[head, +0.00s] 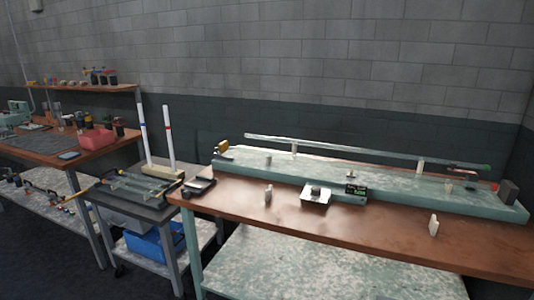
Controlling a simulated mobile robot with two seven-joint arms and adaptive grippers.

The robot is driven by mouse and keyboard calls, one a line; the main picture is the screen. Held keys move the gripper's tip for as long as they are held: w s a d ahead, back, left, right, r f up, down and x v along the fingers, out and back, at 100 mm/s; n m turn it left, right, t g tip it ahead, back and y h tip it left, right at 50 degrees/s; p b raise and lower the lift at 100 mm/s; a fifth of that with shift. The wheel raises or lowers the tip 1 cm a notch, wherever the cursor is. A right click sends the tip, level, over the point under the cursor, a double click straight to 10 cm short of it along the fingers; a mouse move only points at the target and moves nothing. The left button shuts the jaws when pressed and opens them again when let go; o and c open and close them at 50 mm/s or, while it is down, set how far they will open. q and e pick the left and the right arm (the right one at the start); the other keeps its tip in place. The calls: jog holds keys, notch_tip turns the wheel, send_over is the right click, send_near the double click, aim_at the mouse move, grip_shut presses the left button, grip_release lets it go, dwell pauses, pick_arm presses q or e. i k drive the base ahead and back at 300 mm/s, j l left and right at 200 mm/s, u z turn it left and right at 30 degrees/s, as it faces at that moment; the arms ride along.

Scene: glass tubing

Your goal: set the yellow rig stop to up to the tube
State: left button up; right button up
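A small yellow stop (222,146) stands at the left end of the long pale green rig (320,168) on the wooden bench. A long clear glass tube (350,150) lies above the rig on small white supports (294,148). The tube's left end is a little to the right of the yellow stop, with a visible gap between them. The tube's right end has a green tip (486,168) near a dark block (508,191). Neither of my grippers is in view.
A small metal device (315,197) and white pieces (434,225) sit on the bench (380,222) in front of the rig. A dark cart (140,205) with two upright tubes stands left of the bench. A further cluttered table (100,140) is at far left.

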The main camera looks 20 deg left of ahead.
aim_at(222, 147)
jog(key=i+j+z, duration=0.1)
jog(key=j, duration=0.4)
jog(key=i+j, duration=0.2)
jog(key=j, duration=0.25)
jog(key=i+j+z, duration=0.15)
jog(key=j, duration=0.35)
jog(key=i+j, duration=0.15)
jog(key=j, duration=0.35)
jog(key=i+j+z, duration=0.15)
jog(key=j, duration=0.85)
jog(key=i+z, duration=0.05)
